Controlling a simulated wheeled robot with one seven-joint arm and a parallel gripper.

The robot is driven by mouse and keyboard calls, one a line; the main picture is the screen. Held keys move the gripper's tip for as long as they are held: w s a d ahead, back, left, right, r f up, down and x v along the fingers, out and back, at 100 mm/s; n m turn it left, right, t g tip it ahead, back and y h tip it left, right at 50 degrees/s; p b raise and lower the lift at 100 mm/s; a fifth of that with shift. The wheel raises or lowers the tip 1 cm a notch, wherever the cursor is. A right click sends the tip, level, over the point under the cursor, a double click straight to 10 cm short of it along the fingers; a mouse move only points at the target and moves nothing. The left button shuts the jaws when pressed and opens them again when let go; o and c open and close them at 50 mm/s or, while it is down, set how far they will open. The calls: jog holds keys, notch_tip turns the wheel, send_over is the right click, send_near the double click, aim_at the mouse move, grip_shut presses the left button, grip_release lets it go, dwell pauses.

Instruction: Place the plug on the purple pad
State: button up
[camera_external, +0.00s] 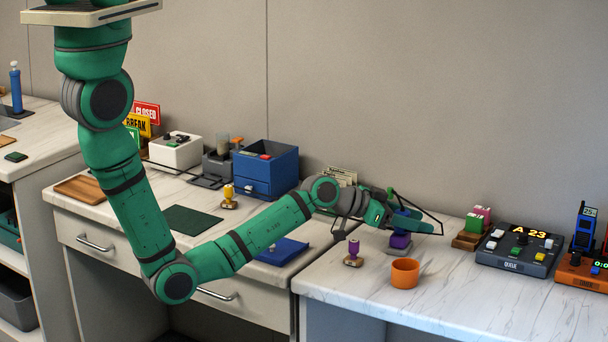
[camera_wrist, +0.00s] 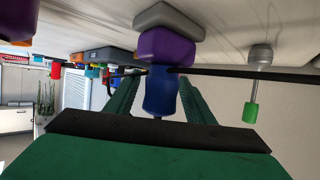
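The plug (camera_wrist: 163,92) is a dark blue cylinder and stands upright on the purple pad (camera_external: 400,241). The pad is a purple block on a grey base, right of the middle in the external view. In the wrist view, which looks upside down, the purple pad (camera_wrist: 167,48) and its grey base (camera_wrist: 168,17) show beyond the plug. My gripper (camera_external: 405,218) is around the plug, with a green finger on each side and thin black rods reaching to it. The fingers partly hide the plug. I cannot tell whether they press on it.
An orange cup (camera_external: 405,272) stands just in front of the pad. A purple-topped stamp (camera_external: 353,253) stands to its left. A wooden block holder (camera_external: 470,238) and a dark button console (camera_external: 518,248) stand to the right. The counter's front right is clear.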

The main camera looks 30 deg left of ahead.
jog(key=shift+s+a+r, duration=0.1)
jog(key=shift+r, duration=0.1)
jog(key=v, duration=1.1)
jog(key=shift+s+a+r, duration=0.2)
jog(key=shift+s+a, duration=0.05)
